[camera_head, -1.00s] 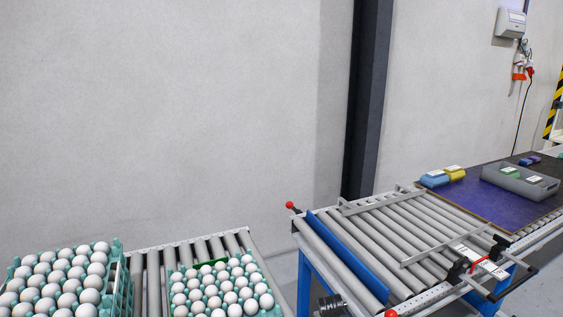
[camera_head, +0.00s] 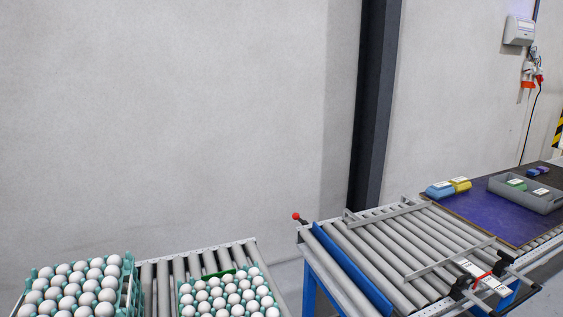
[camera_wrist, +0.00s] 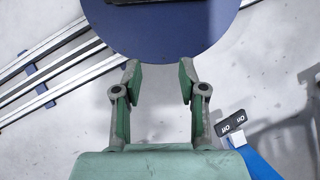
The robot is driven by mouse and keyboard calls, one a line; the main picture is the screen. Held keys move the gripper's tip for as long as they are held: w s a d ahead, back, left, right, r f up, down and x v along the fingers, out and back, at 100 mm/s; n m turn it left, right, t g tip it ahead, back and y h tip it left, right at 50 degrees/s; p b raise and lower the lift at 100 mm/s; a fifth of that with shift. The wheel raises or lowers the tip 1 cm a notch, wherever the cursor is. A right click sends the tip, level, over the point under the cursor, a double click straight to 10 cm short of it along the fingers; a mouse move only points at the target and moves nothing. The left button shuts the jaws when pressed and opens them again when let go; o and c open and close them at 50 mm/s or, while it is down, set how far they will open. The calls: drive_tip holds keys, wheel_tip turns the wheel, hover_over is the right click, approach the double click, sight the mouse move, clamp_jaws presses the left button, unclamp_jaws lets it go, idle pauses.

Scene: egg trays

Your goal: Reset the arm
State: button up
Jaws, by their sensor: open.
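My gripper (camera_wrist: 158,82) is in the wrist view, with its two green-padded fingers apart and nothing between them. Beyond the fingertips is a round dark blue surface (camera_wrist: 165,35), and pale floor shows between the fingers. The arm and gripper are not in the head view. In the head view, a stack of egg trays (camera_head: 127,291) full of white eggs stands at the lower left. A second tray of eggs (camera_head: 262,283) sits to its right on a roller conveyor (camera_head: 150,285). The lower parts of both are cut off by the frame.
A second roller conveyor (camera_head: 385,250) with a blue bar (camera_head: 350,268) stands to the right, past a gap. Beyond it, a dark table surface (camera_head: 470,218) holds a grey bin (camera_head: 530,197) and small blue and yellow packs (camera_head: 440,190). Metal rails (camera_wrist: 45,65) show in the wrist view.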

wheel_tip(320, 180, up, 12)
drive_tip(key=s+p, duration=0.2)
drive_tip(key=p, duration=1)
drive_tip(key=shift+a+r+p, duration=0.2)
drive_tip(key=shift+r+p, duration=0.05)
drive_tip(key=shift+p, duration=0.05)
